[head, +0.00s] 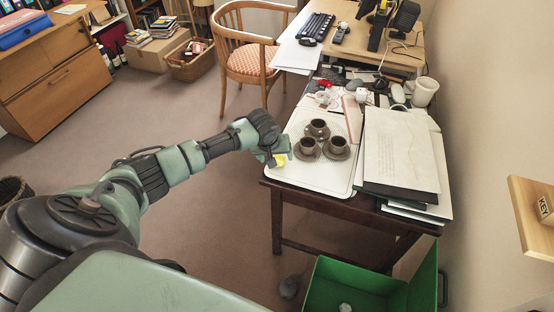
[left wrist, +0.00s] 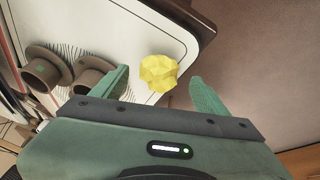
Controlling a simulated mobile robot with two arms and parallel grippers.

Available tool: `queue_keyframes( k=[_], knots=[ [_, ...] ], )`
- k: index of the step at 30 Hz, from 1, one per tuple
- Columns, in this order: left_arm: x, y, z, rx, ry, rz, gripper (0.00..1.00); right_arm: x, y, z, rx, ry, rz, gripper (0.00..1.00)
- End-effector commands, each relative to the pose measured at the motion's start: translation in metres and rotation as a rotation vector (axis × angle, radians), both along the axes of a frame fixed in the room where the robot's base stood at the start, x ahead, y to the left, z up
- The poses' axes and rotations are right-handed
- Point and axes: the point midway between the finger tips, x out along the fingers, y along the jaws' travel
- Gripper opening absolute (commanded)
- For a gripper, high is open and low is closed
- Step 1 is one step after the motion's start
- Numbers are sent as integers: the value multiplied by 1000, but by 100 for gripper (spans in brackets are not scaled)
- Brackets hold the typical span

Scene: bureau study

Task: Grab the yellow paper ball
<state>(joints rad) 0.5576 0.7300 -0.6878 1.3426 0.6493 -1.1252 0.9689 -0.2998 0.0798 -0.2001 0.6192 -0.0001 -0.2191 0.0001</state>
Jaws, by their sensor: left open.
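The yellow paper ball (left wrist: 160,73) lies on the white tray (left wrist: 125,38) near its rounded corner in the left wrist view. In the head view, the ball (head: 280,159) is a small yellow patch at the tray's left edge, mostly hidden by my left gripper (head: 281,155). In the left wrist view my left gripper (left wrist: 160,90) is open, with its green fingers apart. The ball appears between the fingertips and a little beyond them, and nothing is gripped. My right gripper is not in view.
Several brown cups on saucers (head: 308,146) stand on the tray (head: 318,177), close to the left gripper. A stack of papers (head: 401,150) lies to the right on the dark wooden table. A green crate (head: 345,276) stands on the floor below.

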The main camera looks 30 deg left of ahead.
Motion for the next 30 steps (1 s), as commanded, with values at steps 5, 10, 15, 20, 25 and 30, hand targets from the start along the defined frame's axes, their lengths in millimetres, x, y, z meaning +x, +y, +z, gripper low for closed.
queue_keyframes(
  k=[5,10,15,20,25,30],
  knots=[
    [7,1,-14,-1,-2,-1,74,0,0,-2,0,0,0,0],
    [7,1,-15,-1,-2,-2,74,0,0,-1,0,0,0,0],
    [6,1,-15,0,-1,-1,41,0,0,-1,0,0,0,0],
    [6,1,-15,0,-1,-1,10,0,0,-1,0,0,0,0],
    [6,1,-15,0,-1,-1,9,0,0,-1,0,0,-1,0],
    [6,1,-15,0,-1,-1,9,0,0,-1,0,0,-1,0]
  ],
)
